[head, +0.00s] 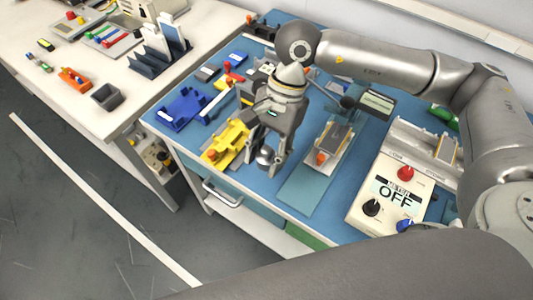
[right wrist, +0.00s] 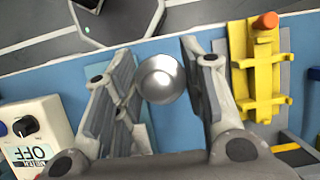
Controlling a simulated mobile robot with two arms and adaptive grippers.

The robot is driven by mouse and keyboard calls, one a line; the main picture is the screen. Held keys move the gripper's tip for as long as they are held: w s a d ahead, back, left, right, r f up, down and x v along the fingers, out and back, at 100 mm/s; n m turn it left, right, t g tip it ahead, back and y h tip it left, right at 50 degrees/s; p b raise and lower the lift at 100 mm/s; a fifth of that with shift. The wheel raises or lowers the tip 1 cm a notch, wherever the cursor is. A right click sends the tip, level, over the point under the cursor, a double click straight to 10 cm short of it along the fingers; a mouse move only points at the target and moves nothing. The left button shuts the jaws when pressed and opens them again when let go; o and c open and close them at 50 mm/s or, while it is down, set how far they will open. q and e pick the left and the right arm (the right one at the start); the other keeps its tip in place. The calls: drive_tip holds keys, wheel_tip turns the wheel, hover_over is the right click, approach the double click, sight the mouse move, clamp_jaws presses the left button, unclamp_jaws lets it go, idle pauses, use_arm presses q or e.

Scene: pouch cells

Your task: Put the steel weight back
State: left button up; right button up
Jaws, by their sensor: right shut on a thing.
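The steel weight (head: 265,156) is a shiny, rounded metal piece. My right gripper (head: 266,162) points down and is shut on it, near the front edge of the blue table. In the right wrist view, the weight (right wrist: 160,79) sits between the two fingers of the right gripper (right wrist: 157,84), its round top facing the camera. How far its underside is from the table is hidden. The yellow fixture (head: 229,143) stands just left of the gripper; it also shows at the right of the right wrist view (right wrist: 262,80). My left gripper is not in view.
A pale fixture with a grey pouch cell (head: 336,137) and a teal strip (head: 300,188) lie right of the gripper. A meter box reading OFF (head: 393,192) stands further right. A blue tray (head: 181,108) is at the left. A white bench (head: 60,98) stands beyond a gap.

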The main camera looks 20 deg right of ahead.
sight(263, 173)
drive_tip(key=w+f, duration=0.2)
drive_tip(key=shift+w+d+f, duration=0.1)
drive_tip(key=shift+d+f, duration=0.25)
drive_tip(key=f, duration=0.1)
drive_tip(key=f+p, duration=0.1)
drive_tip(key=f, duration=0.1)
drive_tip(key=shift+w+d+f, duration=0.1)
drive_tip(key=shift+w+f, duration=0.15)
drive_tip(key=shift+f, duration=0.05)
drive_tip(key=shift+f, duration=0.1)
drive_tip(key=shift+f+b, duration=0.55)
drive_tip(key=shift+b, duration=0.15)
drive_tip(key=o, duration=1.3)
